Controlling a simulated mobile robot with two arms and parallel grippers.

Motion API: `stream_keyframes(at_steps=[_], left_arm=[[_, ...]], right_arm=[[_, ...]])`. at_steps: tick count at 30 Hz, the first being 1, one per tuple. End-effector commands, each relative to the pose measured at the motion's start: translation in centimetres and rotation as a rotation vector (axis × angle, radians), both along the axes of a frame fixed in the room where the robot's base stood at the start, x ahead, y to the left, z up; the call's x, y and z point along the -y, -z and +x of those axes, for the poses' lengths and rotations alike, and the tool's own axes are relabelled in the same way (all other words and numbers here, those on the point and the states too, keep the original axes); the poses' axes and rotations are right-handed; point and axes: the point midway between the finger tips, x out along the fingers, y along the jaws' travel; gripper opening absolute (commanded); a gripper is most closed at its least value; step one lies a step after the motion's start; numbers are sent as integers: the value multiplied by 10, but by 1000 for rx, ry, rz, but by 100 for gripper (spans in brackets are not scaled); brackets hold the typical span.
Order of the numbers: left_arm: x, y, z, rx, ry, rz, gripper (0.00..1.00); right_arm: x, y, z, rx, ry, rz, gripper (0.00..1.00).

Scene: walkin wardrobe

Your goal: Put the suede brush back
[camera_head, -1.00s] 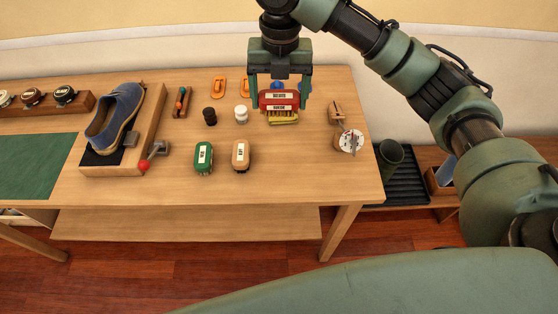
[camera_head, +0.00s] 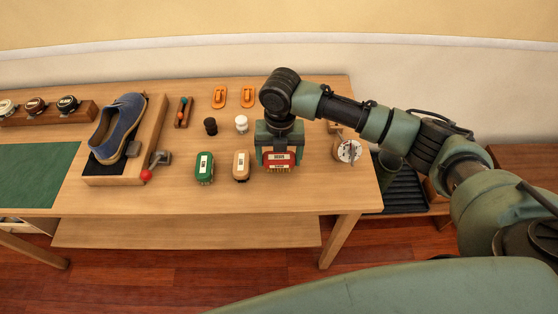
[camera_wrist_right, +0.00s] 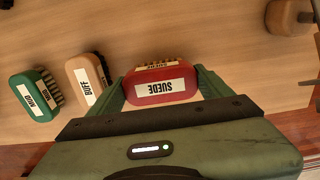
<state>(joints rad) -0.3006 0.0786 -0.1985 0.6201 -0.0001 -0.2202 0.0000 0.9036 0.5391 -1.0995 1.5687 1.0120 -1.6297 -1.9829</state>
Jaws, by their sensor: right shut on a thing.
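The suede brush (camera_head: 279,160) is red with a white label reading SUEDE, and its pale bristles show in the right wrist view (camera_wrist_right: 163,85). My right gripper (camera_head: 278,158) is shut on it, one finger at each end, as the right wrist view also shows (camera_wrist_right: 160,90). My left gripper is not in view.
A blue shoe (camera_head: 118,128) sits on a wooden stand at the left, near a red-knobbed lever (camera_head: 147,174). A round dial (camera_head: 348,150) is at the right. The table front (camera_head: 190,200) is clear.

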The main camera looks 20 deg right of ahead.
Motion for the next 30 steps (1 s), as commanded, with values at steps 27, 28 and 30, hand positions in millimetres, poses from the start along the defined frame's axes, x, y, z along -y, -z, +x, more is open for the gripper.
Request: stream_keyframes(at_steps=[27,28,30], left_arm=[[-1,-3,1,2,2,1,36],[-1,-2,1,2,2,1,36],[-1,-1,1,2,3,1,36]], right_arm=[[0,21,0,1,0,1,100],[0,19,0,2,-1,2,100],[0,11,1,4,0,2,100]])
